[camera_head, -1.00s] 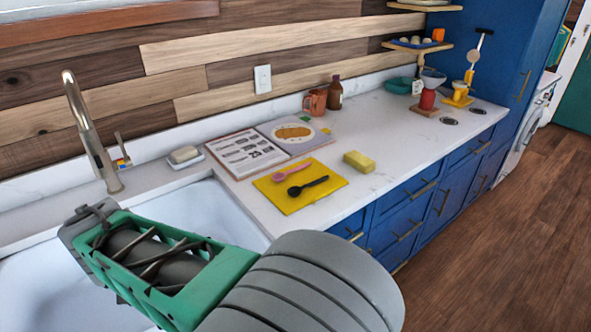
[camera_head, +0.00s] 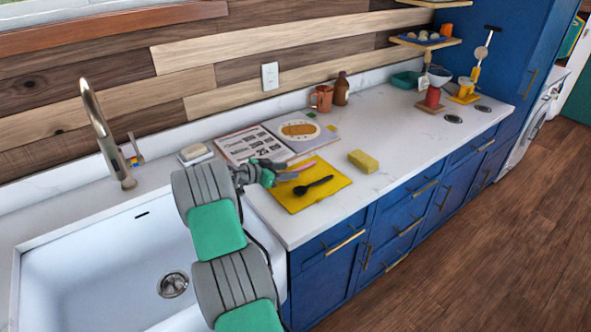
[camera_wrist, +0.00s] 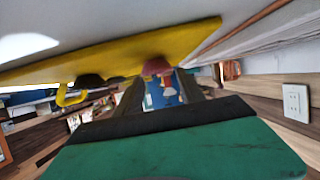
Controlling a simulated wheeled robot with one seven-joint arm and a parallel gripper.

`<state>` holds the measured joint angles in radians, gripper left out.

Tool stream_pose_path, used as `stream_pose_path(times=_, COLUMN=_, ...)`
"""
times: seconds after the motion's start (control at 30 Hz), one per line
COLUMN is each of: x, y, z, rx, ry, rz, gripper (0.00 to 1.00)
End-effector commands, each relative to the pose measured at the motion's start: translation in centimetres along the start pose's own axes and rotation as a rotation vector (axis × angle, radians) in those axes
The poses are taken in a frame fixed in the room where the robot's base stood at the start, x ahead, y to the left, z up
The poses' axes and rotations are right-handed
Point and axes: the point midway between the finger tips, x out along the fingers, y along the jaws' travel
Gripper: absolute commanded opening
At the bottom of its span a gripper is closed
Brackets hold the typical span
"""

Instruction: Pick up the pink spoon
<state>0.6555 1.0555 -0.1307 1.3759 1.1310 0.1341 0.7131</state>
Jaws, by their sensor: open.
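The pink spoon (camera_head: 302,164) lies at the back-left of a yellow mat (camera_head: 326,192) on the counter, partly hidden by my gripper in the head view. In the wrist view the spoon (camera_wrist: 157,68) shows at the mat's underside-up surface (camera_wrist: 110,52), just beyond and between my finger tips. My gripper (camera_head: 287,172) is open and low over the mat's left edge, with its fingers around or right beside the spoon; whether they touch it I cannot tell. A black spoon (camera_head: 313,186) lies in front of the pink one and shows dark in the wrist view (camera_wrist: 90,79).
An open book (camera_head: 245,147) lies behind the mat, close to my gripper. A yellow sponge (camera_head: 363,161) lies to the right, and soap on a dish (camera_head: 195,153) to the left. A mug (camera_head: 321,98) and brown bottle (camera_head: 341,88) stand at the wall.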

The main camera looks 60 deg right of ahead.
Motion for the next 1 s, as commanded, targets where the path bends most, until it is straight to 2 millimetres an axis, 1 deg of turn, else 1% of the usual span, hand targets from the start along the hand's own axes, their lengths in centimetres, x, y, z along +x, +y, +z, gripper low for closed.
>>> stream_pose_path(times=0.03, x=0.8, y=0.1, z=-0.6, rx=-0.001, ry=0.0, rz=0.004, gripper=0.46)
stream_pose_path(times=0.07, x=1.4, y=0.1, z=-0.8, rx=-0.001, ry=0.0, rz=0.004, gripper=0.46)
stream_pose_path(times=0.1, x=2.2, y=0.1, z=-0.6, rx=-0.001, ry=-0.001, rz=0.004, gripper=0.46)
stream_pose_path(times=0.2, x=3.4, y=0.0, z=-0.4, rx=-0.001, ry=-0.001, rz=0.001, gripper=0.46)
stream_pose_path(times=0.3, x=3.8, y=0.0, z=-0.3, rx=-0.001, ry=-0.001, rz=-0.001, gripper=0.46)
stream_pose_path(times=0.43, x=3.8, y=0.0, z=-0.2, rx=-0.002, ry=-0.001, rz=-0.001, gripper=0.46)
stream_pose_path(times=0.47, x=3.8, y=0.0, z=-0.2, rx=-0.002, ry=-0.001, rz=-0.001, gripper=0.44)
stream_pose_path(times=1.0, x=3.7, y=0.0, z=-0.1, rx=-0.004, ry=-0.003, rz=-0.001, gripper=0.0)
